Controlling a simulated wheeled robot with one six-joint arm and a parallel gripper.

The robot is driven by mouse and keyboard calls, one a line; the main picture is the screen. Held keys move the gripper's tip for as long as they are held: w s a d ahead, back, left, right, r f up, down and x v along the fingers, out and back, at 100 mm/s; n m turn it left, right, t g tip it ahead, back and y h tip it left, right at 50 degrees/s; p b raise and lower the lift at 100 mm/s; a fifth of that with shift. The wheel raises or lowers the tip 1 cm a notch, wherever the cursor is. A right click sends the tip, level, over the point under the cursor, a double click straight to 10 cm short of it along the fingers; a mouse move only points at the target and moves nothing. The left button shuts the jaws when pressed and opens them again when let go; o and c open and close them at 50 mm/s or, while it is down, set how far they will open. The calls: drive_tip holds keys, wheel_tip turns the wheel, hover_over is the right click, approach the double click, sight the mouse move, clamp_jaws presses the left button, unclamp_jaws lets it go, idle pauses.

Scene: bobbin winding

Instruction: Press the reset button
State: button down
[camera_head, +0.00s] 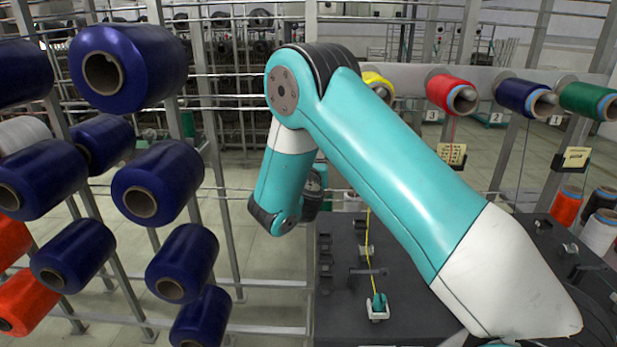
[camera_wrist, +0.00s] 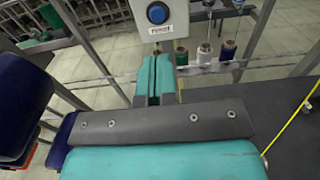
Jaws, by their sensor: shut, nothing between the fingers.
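A round blue button (camera_wrist: 157,13) sits on a pale box (camera_wrist: 177,19) at the top of the wrist view. A small label (camera_wrist: 160,30) under the button is too blurred to read surely. The teal fingers of my gripper (camera_wrist: 155,60) are together and empty, pointing toward the box. Their tips show just below the box in the picture, apart from the button. In the head view I cannot make out the button, and my arm hides much of the area behind it. The fingertips are not clear there either.
Blue bobbins (camera_head: 158,182) fill the rack on the left. A dark machine table (camera_head: 340,325) carries a small teal-and-white part (camera_head: 377,307) with a yellow thread. Red (camera_head: 450,92) and other spools hang at the right. Several small spools (camera_wrist: 204,54) stand beyond my fingers.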

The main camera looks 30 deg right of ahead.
drive_tip(key=shift+v, duration=1.15)
drive_tip(key=shift+d, duration=0.1)
drive_tip(key=s+a+r+m+g+y, duration=0.1)
drive_tip(key=s+a+m+g+y, duration=0.3)
drive_tip(key=s+a+m, duration=0.3)
drive_tip(key=s+a+r+m+g+y, duration=0.2)
drive_tip(key=s+a+m+g+y, duration=0.3)
drive_tip(key=s, duration=1.1)
drive_tip(key=s+a+r+m+g+y, duration=0.2)
drive_tip(key=s+a+m+g+y, duration=0.3)
drive_tip(key=s+a+m, duration=0.5)
drive_tip(key=shift+s+a+g, duration=0.35)
drive_tip(key=shift+s+g, duration=0.15)
drive_tip(key=shift+s, duration=0.75)
